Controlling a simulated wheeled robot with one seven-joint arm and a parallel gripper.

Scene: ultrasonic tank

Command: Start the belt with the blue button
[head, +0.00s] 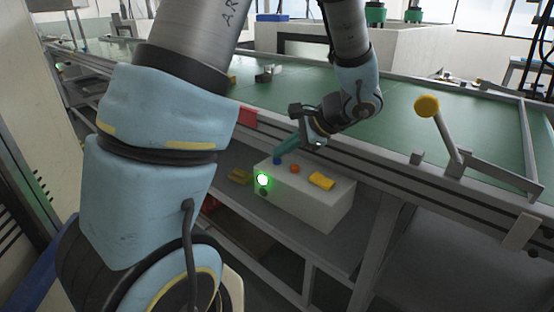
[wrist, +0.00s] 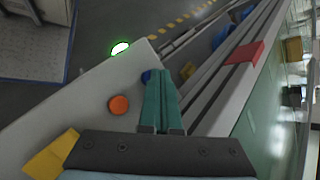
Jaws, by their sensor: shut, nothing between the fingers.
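The blue button (head: 277,160) is on top of a white control box (head: 318,205) beside the belt (head: 290,90). In the wrist view the blue button (wrist: 146,76) is partly hidden behind my fingertips. My gripper (head: 280,152) is shut and empty, with its teal fingers pointing down at the blue button. The fingertips (wrist: 158,76) are at or just above the button; I cannot tell whether they touch it. A green light (head: 262,180) glows on the front of the box.
An orange-red button (head: 295,169) and a yellow piece (head: 322,181) are on the box top, near my gripper. A lever with a yellow knob (head: 427,106) stands at the right. A red block (head: 247,116) is on the belt's edge rail.

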